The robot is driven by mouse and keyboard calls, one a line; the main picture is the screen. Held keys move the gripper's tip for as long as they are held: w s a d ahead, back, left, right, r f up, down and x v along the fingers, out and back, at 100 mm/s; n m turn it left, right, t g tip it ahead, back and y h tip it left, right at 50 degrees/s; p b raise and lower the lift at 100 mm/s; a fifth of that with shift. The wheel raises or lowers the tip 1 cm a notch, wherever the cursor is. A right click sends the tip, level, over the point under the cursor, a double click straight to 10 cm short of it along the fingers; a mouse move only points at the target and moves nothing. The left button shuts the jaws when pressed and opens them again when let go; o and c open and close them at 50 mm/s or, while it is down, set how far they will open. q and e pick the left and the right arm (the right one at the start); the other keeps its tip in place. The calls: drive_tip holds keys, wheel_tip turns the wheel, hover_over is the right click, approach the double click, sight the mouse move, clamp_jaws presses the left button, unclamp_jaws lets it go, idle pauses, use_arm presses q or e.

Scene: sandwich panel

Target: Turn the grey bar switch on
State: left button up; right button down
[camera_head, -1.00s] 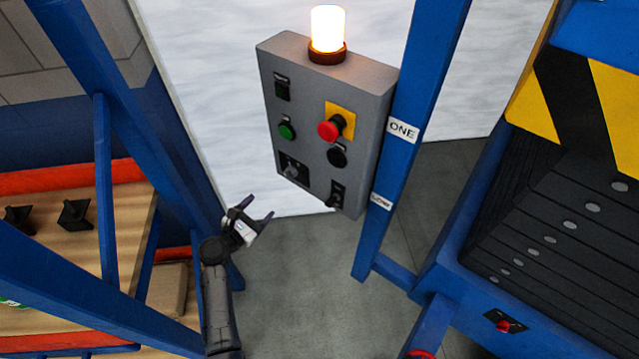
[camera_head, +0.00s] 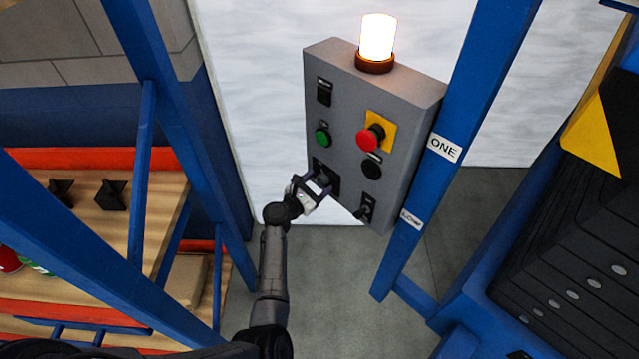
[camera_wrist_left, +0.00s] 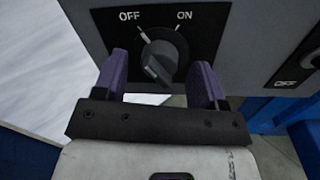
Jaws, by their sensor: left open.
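The grey bar switch (camera_wrist_left: 160,57) is a round knob with a raised bar on a black plate, between OFF at upper left and ON at upper right in the left wrist view. Its bar slants toward the OFF side. My left gripper (camera_wrist_left: 161,76) is open, its purple fingers to the left and right of the knob; I cannot tell whether they touch it. In the head view my left gripper (camera_head: 319,186) is at the lower left of the grey control box (camera_head: 345,118) and partly hides the switch. My right gripper is not in view.
The box also carries a green button (camera_head: 322,137), a red emergency button (camera_head: 369,138), a black button (camera_head: 372,168) and another black switch (camera_head: 367,207). A lit lamp (camera_head: 377,38) stands on top. A blue post (camera_head: 460,110) is right of the box; wooden shelves (camera_head: 165,215) are left.

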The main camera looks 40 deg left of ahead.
use_arm(q)
drive_tip(key=shift+w, duration=0.5)
drive_tip(key=c, duration=0.9)
